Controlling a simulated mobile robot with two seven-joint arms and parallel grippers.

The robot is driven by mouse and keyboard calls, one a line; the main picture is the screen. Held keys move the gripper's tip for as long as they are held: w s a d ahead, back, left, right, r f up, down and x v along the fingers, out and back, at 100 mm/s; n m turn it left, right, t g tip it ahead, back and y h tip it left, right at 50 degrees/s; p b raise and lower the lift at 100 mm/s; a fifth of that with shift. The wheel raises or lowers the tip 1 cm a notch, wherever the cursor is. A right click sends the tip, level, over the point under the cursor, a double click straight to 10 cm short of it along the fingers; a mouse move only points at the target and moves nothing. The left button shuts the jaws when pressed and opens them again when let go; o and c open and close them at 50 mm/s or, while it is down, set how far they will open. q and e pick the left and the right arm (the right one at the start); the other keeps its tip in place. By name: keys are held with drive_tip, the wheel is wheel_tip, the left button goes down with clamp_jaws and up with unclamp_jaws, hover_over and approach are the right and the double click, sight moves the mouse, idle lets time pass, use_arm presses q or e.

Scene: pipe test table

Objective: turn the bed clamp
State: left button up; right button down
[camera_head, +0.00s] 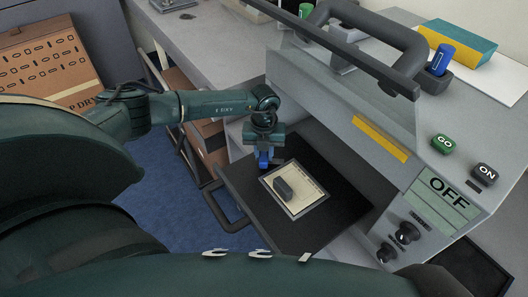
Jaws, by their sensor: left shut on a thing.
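The dark bed (332,190) sticks out from the front of the grey test machine. A small blue part, which looks like the bed clamp (263,163), is at the bed's left back edge. My left gripper (264,154) comes down over it from above and is shut on it. The gripper hides most of the clamp, so its turn angle cannot be told. A cream card (311,199) lies on the bed with a dark grey block (284,188) on it. My right gripper is not in view.
The grey machine (330,105) has a thick dark handle (395,50) above the bed. On its right are a green GO button (442,144), a dark ON button (484,173) and an OFF panel (443,198). A dark loop handle (222,212) sits at the bed's left front.

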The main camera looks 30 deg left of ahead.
use_arm(q)
drive_tip(key=shift+c, duration=1.1)
